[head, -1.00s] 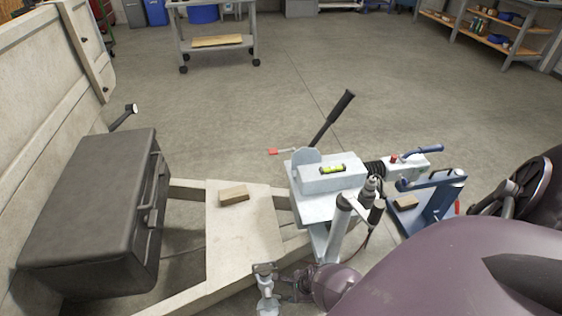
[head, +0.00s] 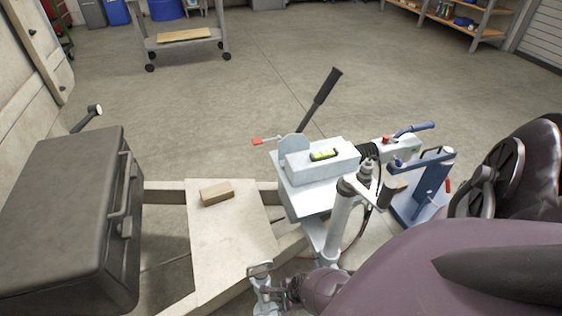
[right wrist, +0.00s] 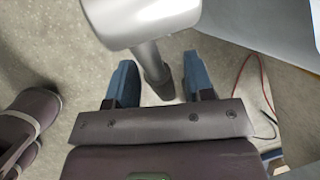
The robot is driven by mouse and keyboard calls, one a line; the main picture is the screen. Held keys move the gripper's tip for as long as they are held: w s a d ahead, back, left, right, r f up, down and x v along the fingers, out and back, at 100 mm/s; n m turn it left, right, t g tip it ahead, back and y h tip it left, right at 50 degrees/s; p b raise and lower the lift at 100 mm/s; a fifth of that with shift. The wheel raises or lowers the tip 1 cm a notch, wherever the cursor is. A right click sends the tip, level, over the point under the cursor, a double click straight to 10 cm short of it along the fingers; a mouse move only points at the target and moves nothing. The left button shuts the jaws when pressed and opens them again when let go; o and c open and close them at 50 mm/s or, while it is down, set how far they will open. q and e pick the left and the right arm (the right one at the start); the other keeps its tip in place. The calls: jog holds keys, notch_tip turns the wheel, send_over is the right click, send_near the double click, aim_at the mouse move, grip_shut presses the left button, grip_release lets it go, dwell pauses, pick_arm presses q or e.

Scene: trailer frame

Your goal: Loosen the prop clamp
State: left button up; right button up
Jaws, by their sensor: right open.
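A light grey metal post with a flat cap (head: 262,280), which looks like the prop with its clamp, stands at the bottom middle of the head view, beside the pale plate. My right gripper (head: 287,290) is just to its right, its fingers hard to make out there. In the right wrist view my right gripper (right wrist: 158,68) is open, its two blue fingers apart. A grey metal tube (right wrist: 157,80) shows between and beyond them, under a wider light grey piece (right wrist: 140,22). I cannot tell whether the fingers touch it. My left gripper is not in view.
The hitch box (head: 320,165) with a spirit level, a black lever (head: 322,95) and a thick grey jockey post (head: 340,220) stand close by. A wooden block (head: 216,193) lies on the pale plate (head: 225,250). A black toolbox (head: 60,215) is at left. Thin cables (right wrist: 262,80) hang nearby.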

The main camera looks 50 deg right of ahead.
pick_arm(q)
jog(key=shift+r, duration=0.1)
pick_arm(e)
grip_shut()
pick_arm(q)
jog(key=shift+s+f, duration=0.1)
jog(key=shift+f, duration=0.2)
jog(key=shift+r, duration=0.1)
pick_arm(e)
jog(key=shift+r, duration=0.1)
